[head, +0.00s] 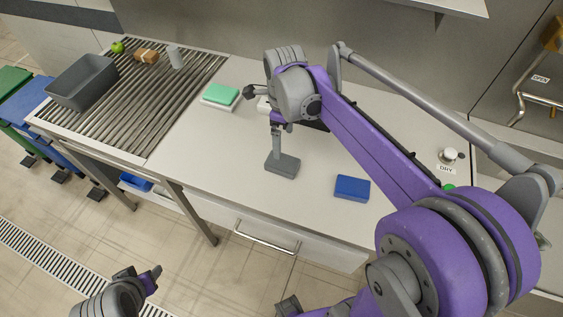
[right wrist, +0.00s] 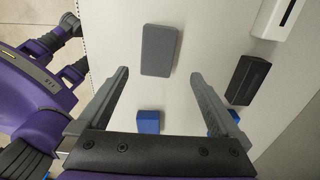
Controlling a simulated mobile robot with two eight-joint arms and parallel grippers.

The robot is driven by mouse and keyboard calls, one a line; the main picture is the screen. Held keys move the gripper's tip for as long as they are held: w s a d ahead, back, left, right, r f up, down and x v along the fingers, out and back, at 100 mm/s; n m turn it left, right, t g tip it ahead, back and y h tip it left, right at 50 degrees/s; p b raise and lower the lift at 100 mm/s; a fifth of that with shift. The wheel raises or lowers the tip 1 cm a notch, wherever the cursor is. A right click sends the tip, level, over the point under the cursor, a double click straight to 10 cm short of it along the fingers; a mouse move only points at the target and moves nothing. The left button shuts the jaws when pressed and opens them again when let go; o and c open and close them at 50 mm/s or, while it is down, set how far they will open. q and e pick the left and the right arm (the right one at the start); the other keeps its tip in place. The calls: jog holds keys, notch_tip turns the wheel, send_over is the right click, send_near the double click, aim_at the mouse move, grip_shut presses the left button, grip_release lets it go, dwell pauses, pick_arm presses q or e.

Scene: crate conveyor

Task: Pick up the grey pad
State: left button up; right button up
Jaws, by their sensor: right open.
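The grey pad (head: 283,164) lies flat on the light worktop, left of the blue pad (head: 352,188). In the right wrist view the grey pad (right wrist: 160,50) lies ahead of my open fingers, between their lines and apart from them. My right gripper (head: 263,123) is open and empty; one finger overlaps the pad's far edge in the head view. The right gripper (right wrist: 160,75) shows both fingers spread in the wrist view. Part of my left arm's end (head: 145,277) shows low at the left, off the worktop; its jaw state is unclear.
A green pad on a white base (head: 220,96) lies farther left. The slatted roller surface (head: 140,105) holds a grey crate (head: 82,82). In the wrist view a black block (right wrist: 248,80) and a white box (right wrist: 280,18) lie right. The worktop around the grey pad is clear.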

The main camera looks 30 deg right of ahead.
aim_at(282, 161)
jog(key=shift+d+f+m, duration=0.1)
jog(key=shift+f+m, duration=0.2)
jog(key=shift+f, duration=0.1)
notch_tip(282, 161, down, 4)
jog(key=shift+s+r, duration=0.1)
jog(key=shift+a+f, duration=0.15)
jog(key=shift+f, duration=1.4)
jog(key=shift+a+f, duration=0.15)
jog(key=shift+f, duration=1.4)
jog(key=shift+c, duration=0.3)
jog(key=c, duration=1.2)
jog(key=shift+r, duration=0.15)
